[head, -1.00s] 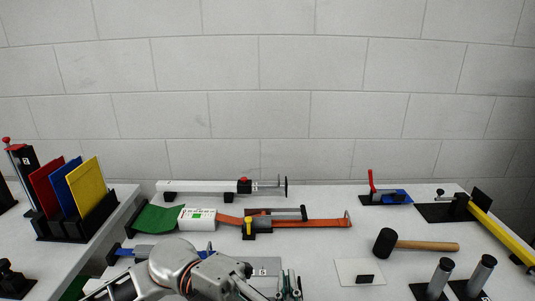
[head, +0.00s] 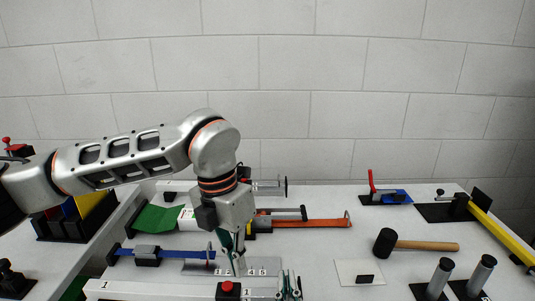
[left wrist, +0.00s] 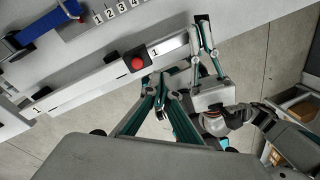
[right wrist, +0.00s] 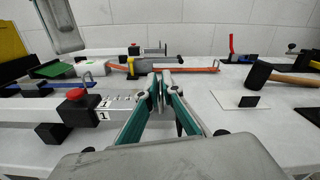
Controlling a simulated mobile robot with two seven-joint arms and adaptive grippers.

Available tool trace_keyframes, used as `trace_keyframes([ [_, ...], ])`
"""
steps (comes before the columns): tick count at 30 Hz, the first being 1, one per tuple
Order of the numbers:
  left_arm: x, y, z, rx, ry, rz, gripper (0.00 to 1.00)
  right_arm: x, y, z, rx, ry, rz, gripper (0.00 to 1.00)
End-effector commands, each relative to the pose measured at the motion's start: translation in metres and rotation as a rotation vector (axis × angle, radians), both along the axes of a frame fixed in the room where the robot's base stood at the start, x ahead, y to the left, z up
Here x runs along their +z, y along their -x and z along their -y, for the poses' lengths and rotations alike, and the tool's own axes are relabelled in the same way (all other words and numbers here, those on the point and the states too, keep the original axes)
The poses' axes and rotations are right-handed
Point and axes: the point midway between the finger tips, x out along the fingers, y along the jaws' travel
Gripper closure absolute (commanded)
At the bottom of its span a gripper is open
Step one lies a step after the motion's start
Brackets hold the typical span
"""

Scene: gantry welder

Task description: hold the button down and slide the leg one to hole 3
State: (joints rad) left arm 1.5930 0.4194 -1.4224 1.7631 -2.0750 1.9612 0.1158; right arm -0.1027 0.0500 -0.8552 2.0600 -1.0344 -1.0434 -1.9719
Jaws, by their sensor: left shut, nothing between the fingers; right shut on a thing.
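The front leg one is a white tube (head: 160,288) marked 1, lying along the front of the table. Its red button (head: 228,288) sits on a black collar and also shows in the left wrist view (left wrist: 138,63). The inner tube (right wrist: 122,103) comes out of the collar to the right. My right gripper (right wrist: 158,92) is shut on the inner tube's end; it also shows in the head view (head: 290,287). My left gripper (head: 238,268) is shut and empty, pointing down close to the button, seemingly above and behind it. It appears apart from the button.
A grey plate with numbers (head: 262,267) lies behind the leg. A blue strap (head: 180,251), an orange strap (head: 320,223) and a second white leg (head: 268,188) lie further back.

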Motion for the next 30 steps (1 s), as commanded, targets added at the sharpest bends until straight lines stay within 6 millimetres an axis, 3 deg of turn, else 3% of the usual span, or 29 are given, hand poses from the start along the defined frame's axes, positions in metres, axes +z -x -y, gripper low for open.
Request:
trace_keyframes([
  [3, 0.010, -0.011, -0.018, 0.045, -0.086, 0.048, 1.00, -0.001, 0.000, 0.000, 0.000, 0.002, -0.001, 1.00],
  [9, 0.012, -0.016, -0.029, 0.077, -0.137, 0.073, 1.00, -0.001, 0.000, 0.000, 0.000, 0.002, -0.001, 1.00],
  [24, -0.039, -0.016, -0.029, 0.076, -0.135, 0.072, 1.00, -0.001, 0.000, 0.000, 0.000, 0.002, -0.002, 1.00],
  [30, -0.048, -0.016, -0.028, 0.075, -0.134, 0.072, 1.00, -0.001, 0.000, 0.000, 0.000, 0.003, -0.002, 1.00],
])
